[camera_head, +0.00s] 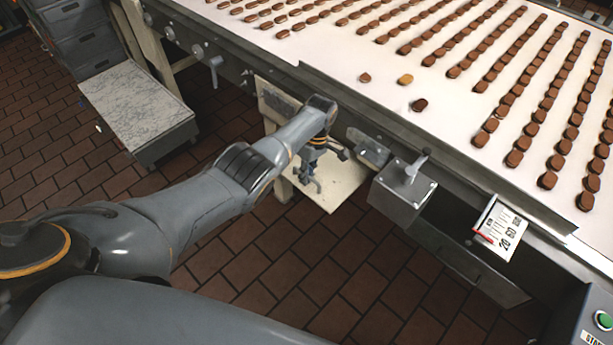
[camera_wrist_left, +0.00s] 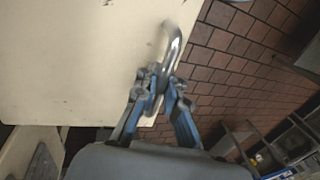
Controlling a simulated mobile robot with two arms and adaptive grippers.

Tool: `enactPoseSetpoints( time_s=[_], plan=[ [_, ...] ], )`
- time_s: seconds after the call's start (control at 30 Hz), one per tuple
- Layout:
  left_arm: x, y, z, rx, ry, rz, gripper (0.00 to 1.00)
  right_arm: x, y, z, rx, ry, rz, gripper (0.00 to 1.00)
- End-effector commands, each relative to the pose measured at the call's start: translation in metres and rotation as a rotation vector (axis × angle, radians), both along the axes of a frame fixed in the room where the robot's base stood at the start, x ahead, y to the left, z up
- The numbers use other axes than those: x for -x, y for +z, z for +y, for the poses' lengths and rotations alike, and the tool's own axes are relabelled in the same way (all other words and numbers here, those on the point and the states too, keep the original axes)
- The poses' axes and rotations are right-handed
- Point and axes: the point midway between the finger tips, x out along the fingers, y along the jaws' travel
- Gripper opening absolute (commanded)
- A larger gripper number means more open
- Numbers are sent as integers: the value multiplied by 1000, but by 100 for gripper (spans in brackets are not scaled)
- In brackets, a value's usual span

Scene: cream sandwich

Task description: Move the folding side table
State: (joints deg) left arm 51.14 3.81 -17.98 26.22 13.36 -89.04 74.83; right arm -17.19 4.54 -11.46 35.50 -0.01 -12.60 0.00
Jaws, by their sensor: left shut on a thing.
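The folding side table (camera_head: 337,190) is a cream flat panel low beside the conveyor's edge, partly hidden behind my left arm. In the left wrist view, its pale panel (camera_wrist_left: 80,50) fills the upper left, and a curved metal handle (camera_wrist_left: 177,42) stands at its right edge. My left gripper (camera_head: 314,166) is down at the panel. In the left wrist view, the blue-sided fingers of this gripper (camera_wrist_left: 158,88) are shut on the handle. My right gripper is not in view.
A conveyor (camera_head: 345,62) carries rows of brown biscuits above the panel. A metal box with a lever (camera_head: 402,190) and a white scale card (camera_head: 499,228) stick out along its side. A low marble-topped unit (camera_head: 135,102) stands left. Brown tiled floor (camera_head: 300,270) is open in front.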

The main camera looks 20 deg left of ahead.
Motion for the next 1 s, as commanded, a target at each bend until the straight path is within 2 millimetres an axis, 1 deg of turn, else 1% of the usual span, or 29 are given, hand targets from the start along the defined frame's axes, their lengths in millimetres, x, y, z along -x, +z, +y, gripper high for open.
enactPoseSetpoints(
  time_s=[0.03,0.13,0.17,0.2,0.47,0.57,0.67,0.73,1.0],
  plan=[
    [-6,8,1,-1,1,-15,0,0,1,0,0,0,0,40],
    [-7,8,1,-1,1,-16,0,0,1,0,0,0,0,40],
    [-7,8,1,-2,0,-17,15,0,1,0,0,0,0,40],
    [-7,8,1,-1,1,-16,20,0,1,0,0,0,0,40],
    [-5,6,0,0,0,-12,20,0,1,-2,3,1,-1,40],
    [-5,9,0,1,-1,-11,20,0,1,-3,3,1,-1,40],
    [-8,20,-1,1,-1,-14,20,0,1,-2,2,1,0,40],
    [-10,32,-2,0,-1,-15,20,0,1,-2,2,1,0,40],
    [-23,90,-6,1,0,-17,20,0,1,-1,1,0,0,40]
  ],
)
